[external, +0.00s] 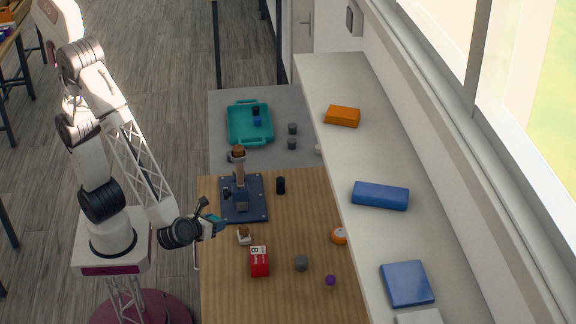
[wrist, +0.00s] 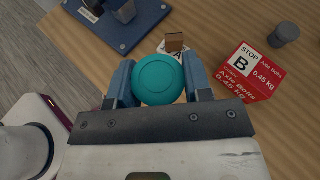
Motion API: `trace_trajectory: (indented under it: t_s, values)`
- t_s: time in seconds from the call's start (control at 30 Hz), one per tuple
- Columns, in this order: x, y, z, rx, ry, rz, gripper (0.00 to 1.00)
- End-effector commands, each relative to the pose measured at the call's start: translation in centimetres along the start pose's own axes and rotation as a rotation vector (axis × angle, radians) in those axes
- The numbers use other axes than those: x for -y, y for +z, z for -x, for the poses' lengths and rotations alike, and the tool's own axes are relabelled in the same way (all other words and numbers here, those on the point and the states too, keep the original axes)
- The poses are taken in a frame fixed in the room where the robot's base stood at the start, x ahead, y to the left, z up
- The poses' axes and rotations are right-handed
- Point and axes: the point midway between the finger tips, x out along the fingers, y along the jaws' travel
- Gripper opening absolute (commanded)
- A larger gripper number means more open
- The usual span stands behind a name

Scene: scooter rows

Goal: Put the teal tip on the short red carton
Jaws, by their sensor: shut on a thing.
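My gripper (external: 218,223) is shut on the teal tip and holds it above the near-left edge of the wooden table. In the wrist view the teal tip (wrist: 160,80) is a round teal piece with a faint ring on its face, between the two blue-grey fingers. The short red carton (external: 259,266) stands on the table, to the right of and below my gripper in the external view. In the wrist view the red carton (wrist: 240,85) lies right of the fingers, its white label reading "STOP B". The tip and carton are apart.
A small white piece with a brown block (external: 244,237) stands between gripper and carton. A navy base with an upright post (external: 240,170) is behind it.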

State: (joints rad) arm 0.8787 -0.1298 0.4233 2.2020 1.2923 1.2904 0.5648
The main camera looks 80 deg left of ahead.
Motion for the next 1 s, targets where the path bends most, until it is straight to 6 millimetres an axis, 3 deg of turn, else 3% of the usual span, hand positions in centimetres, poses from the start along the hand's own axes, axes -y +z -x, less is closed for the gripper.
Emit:
trace_trajectory:
  t_s: [0.37,1.0]
  values:
    - [1.1,-0.1,-0.4,0.0,0.0,0.0,0.23]
    - [9.3,-0.9,-2.9,0.0,0.001,0.0,0.23]
